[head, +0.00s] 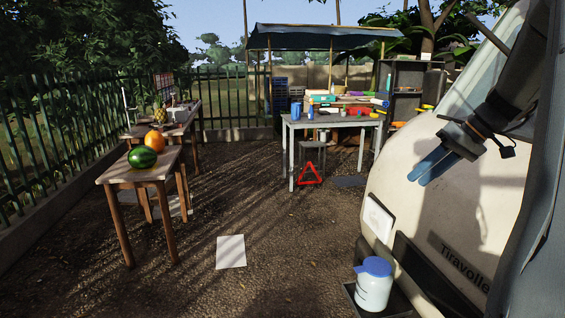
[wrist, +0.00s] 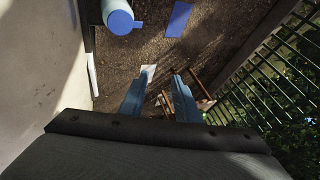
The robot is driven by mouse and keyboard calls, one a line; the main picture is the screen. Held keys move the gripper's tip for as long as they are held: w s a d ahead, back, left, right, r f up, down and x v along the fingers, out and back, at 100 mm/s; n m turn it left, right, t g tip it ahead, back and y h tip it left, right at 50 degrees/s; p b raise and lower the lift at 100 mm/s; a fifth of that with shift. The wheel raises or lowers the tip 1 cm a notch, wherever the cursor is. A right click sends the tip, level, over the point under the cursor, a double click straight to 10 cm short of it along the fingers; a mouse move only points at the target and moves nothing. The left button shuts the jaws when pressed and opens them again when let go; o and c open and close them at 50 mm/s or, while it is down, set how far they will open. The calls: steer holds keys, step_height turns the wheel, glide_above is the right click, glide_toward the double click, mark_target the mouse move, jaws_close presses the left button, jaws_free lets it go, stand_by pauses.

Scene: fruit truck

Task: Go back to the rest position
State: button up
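My gripper (head: 433,166) is raised at the right in the head view, in front of the white truck (head: 420,185). Its two blue fingers point down and to the left. In the wrist view my gripper (wrist: 158,92) has its fingers clearly apart, with nothing between them but ground and things far below. It is open, empty and touches nothing that I can see.
A white jug with a blue lid (head: 373,284) stands low by the truck. A watermelon (head: 142,157) and an orange pumpkin (head: 155,141) sit on wooden tables at the left. A grey table (head: 335,121) holds several items at the back. The middle ground is mostly clear.

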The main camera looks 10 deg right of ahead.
steer(key=s+a+f+m+g+h+b, duration=0.1)
steer(key=s+a+f+g, duration=0.15)
steer(key=a+f, duration=0.55)
steer(key=s+a+f+g+h+b, duration=0.15)
steer(key=s+a+f, duration=0.25)
steer(key=a, duration=0.7)
steer(key=s+a+f+h, duration=0.3)
steer(key=s+a+f, duration=0.5)
steer(key=s+a, duration=0.3)
steer(key=shift+s+f+g+b, duration=0.25)
steer(key=shift+s+g+b, duration=0.1)
steer(key=shift+s+g, duration=0.1)
steer(key=shift+d, duration=0.1)
